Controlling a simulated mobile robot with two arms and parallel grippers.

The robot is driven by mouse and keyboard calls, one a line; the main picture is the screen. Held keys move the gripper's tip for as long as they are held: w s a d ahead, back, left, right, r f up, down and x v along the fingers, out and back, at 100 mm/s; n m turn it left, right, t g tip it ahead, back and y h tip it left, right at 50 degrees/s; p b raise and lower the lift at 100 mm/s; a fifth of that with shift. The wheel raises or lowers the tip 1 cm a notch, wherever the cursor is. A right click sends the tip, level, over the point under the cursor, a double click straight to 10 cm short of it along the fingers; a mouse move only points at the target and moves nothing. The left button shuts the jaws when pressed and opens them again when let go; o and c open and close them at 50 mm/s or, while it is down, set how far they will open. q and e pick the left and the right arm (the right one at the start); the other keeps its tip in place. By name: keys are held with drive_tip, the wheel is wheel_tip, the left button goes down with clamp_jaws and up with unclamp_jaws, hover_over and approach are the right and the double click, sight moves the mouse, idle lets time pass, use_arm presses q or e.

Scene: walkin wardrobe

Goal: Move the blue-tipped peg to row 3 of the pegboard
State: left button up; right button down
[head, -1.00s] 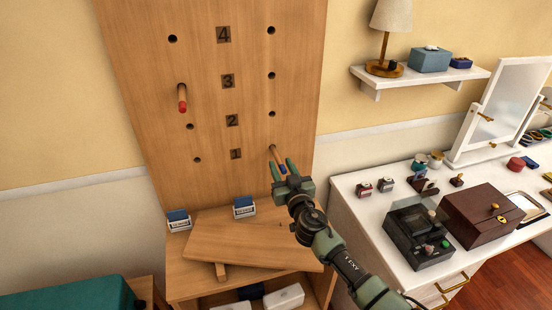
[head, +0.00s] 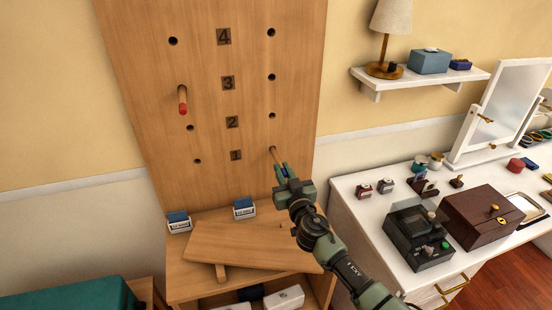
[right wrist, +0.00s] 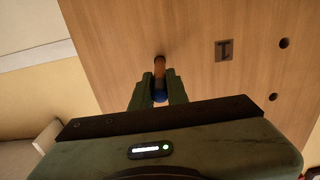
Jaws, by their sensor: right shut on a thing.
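The blue-tipped peg (head: 274,153) sticks out of the pegboard (head: 205,65) at the right hole of row 1. In the right wrist view its wooden shaft (right wrist: 160,67) meets the board, and its blue tip (right wrist: 159,97) is between my fingers. My right gripper (head: 282,171) is shut on the peg near its tip; it also shows in the right wrist view (right wrist: 158,90). The row 3 label (head: 228,82) has an empty hole (head: 271,77) to its right and a red-tipped peg (head: 182,100) to its left. My left gripper is not in view.
A wooden shelf (head: 240,246) with a slanted board and small blue-and-white boxes (head: 244,208) stands below the pegboard. A white dresser (head: 360,205) with a dark box (head: 483,216) is at the right. The space before the upper pegboard is clear.

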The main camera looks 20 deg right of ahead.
drive_tip(key=shift+s+d+p, duration=0.1)
drive_tip(key=shift+s+p, duration=0.25)
drive_tip(key=shift+s, duration=2.9)
